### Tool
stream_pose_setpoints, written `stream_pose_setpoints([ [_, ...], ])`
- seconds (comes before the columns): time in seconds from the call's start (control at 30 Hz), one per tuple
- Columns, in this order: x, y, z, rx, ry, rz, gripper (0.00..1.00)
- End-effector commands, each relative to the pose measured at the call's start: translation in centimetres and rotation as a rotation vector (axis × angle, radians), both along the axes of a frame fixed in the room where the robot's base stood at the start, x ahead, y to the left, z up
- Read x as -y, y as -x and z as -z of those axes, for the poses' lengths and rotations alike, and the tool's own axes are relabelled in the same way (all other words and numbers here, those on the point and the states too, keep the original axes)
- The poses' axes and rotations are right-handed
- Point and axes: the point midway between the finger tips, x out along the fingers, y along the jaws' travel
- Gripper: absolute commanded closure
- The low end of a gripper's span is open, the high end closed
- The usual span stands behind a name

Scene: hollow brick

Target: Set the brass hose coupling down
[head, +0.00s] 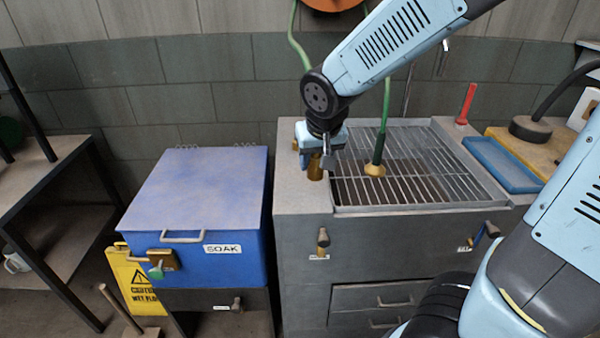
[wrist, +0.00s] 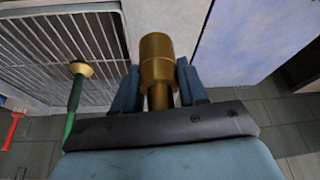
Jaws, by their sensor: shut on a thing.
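The brass hose coupling (wrist: 157,62) is a stepped gold cylinder between the two blue fingers of my gripper (wrist: 160,85) in the wrist view. My gripper is shut on it. In the head view my gripper (head: 318,160) is over the left ledge of the grey sink unit, beside the grate, and the coupling (head: 315,170) shows just below the fingers, upright. Whether its lower end touches the ledge I cannot tell. The fingers hide part of the coupling.
A metal grate (head: 420,165) covers the basin, with a green hose and brass nozzle (head: 375,168) standing on it. A blue SOAK box (head: 200,215) with a closed lid is to the left. A blue tray (head: 500,163) and red-handled tool (head: 466,103) are to the right.

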Motion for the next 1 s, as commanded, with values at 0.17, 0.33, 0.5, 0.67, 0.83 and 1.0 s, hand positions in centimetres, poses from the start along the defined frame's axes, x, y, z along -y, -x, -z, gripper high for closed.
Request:
stream_pose_setpoints([
  [0.17,0.0,-2.8,1.3,-0.002,0.003,0.015,0.92],
  [0.33,-0.3,-5.4,2.3,-0.002,0.003,0.020,0.92],
  [0.5,-0.8,-7.6,3.8,-0.002,0.002,0.022,0.92],
  [0.67,-1.1,-9.1,5.7,-0.002,0.002,0.022,0.92],
  [0.83,-1.5,-10.6,7.5,-0.001,0.002,0.021,0.92],
  [1.0,-1.7,-11.3,8.3,0.001,0.000,0.021,0.92],
])
